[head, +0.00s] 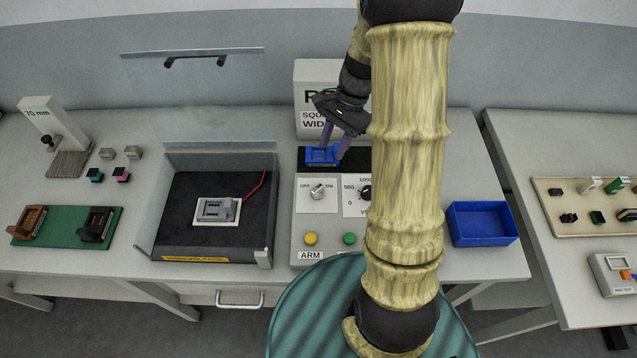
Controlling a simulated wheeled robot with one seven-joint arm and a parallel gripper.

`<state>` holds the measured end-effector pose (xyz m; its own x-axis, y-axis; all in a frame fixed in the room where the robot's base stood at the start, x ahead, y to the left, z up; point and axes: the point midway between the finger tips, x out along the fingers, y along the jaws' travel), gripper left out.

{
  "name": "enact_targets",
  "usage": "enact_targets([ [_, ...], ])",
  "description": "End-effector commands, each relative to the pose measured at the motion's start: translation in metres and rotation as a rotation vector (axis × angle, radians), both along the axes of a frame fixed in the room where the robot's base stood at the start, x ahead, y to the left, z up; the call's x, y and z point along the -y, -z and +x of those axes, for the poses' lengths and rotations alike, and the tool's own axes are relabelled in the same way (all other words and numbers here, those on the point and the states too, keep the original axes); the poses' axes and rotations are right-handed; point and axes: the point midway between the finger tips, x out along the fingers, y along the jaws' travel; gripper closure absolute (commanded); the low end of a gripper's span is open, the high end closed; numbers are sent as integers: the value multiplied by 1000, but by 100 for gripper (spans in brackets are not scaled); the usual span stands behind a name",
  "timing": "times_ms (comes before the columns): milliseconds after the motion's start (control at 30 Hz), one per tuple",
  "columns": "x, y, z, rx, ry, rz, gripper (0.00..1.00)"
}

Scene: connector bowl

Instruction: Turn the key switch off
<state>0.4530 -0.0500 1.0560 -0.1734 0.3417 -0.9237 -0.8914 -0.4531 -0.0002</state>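The key switch (317,191) is a small light-grey knob on the white OFF/ON plate of the grey control box (330,228). Its handle appears tilted toward the ON side, but it is small in the picture. My gripper (332,154) points down over the blue socket piece (314,157) on the black strip at the back of the box, behind the key switch. Its two purple-grey fingers are spread apart, and I see nothing clearly held between them. The switch is in plain view and apart from the gripper.
A dial (365,193) stands right of the switch, partly behind my arm. Yellow (310,239) and green (349,239) buttons sit in front. A black-floored station (180,245) with a raised clear cover (195,95) is left. A blue bin (482,222) is right.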

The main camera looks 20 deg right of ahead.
Motion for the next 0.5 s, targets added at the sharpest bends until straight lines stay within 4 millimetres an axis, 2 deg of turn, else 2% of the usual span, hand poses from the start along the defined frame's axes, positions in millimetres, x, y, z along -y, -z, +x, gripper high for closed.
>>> enact_targets([
  [500,-32,85,-17,-5,-2,2,64],
])
